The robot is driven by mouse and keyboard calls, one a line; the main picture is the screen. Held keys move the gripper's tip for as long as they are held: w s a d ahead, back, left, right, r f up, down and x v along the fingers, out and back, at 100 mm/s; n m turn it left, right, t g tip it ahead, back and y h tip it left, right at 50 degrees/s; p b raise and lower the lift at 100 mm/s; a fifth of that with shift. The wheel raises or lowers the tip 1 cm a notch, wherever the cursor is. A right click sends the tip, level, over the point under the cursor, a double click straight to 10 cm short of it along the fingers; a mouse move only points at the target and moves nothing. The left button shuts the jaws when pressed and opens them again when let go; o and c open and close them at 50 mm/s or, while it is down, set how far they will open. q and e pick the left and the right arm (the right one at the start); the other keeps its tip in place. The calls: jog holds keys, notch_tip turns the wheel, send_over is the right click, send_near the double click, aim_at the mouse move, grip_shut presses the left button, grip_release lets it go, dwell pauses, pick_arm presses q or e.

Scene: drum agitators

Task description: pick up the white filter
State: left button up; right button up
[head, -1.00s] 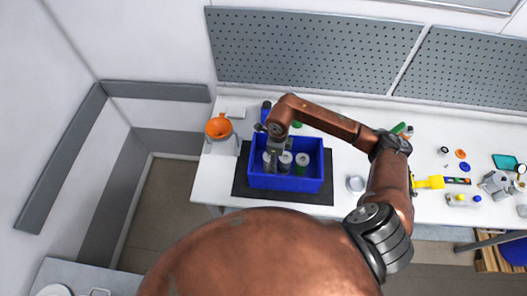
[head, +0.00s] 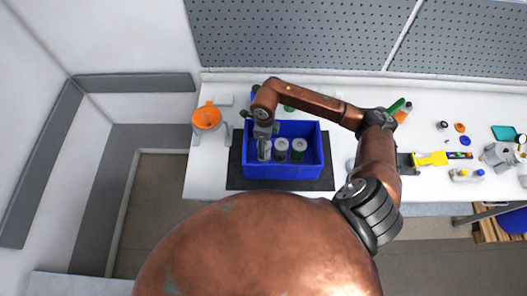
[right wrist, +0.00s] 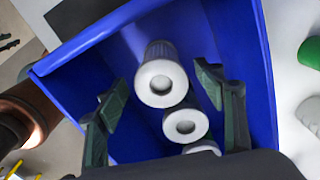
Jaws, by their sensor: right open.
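Several cans or filters stand upright in the blue bin; three show in a row in the head view. The leftmost, a pale grey-white filter (head: 264,152), looks like the white one and also shows in the right wrist view as a ribbed pale cylinder with a white ringed top (right wrist: 161,82). My right gripper (head: 262,131) hangs over the bin's left part. In the right wrist view its fingers (right wrist: 164,92) are spread, empty, on either side of the pale filter's top. My left gripper is not in view.
The blue bin (head: 284,171) has raised walls close around the gripper and sits on a dark mat (head: 235,175). An orange funnel (head: 206,117) on a stand is to its left. A yellow tool (head: 430,158) and small parts lie on the right of the white table (head: 208,170).

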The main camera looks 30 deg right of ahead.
notch_tip(320, 180, down, 2)
jog(key=shift+s+a+f+p, duration=0.15)
jog(key=shift+f+p, duration=0.1)
jog(key=shift+p, duration=0.2)
jog(key=f, duration=0.1)
jog(key=f+p, duration=0.1)
jog(key=f, duration=0.2)
jog(key=shift+w+f+p, duration=0.2)
jog(key=shift+w+p, duration=0.05)
jog(key=shift+p, duration=0.15)
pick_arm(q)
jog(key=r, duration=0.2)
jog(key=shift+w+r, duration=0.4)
pick_arm(e)
jog(key=shift+f, duration=0.3)
jog(key=shift+c, duration=0.3)
jog(key=c, duration=1.2)
jog(key=shift+r, duration=0.1)
